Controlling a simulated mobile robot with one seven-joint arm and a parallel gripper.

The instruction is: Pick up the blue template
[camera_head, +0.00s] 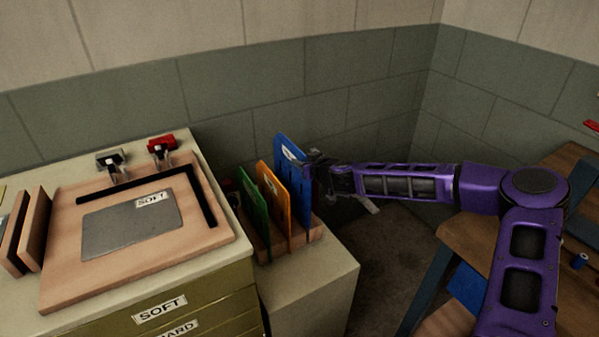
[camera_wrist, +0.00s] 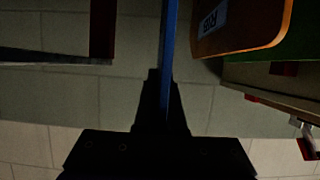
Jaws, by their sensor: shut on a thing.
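The blue template (camera_head: 291,156) stands upright, to the right of the orange template (camera_head: 271,190) and the green template (camera_head: 252,208) in a wooden rack (camera_head: 303,241). My gripper (camera_head: 311,176) reaches it from the right and is shut on it near its upper part. In the wrist view the blue template (camera_wrist: 170,45) shows edge-on as a thin strip between the dark fingers of my gripper (camera_wrist: 163,100). The orange template (camera_wrist: 245,22) is close beside it there, apart from the fingers. The head view does not clearly show whether the blue template's lower edge is clear of the rack.
The rack stands on a pale cabinet (camera_head: 318,290). On the left, a workbench holds a wooden board (camera_head: 85,282) with a grey sheet (camera_head: 130,228) labelled SOFT and two clamps. Tiled walls close off the back. A wooden table (camera_head: 472,235) stands at the right.

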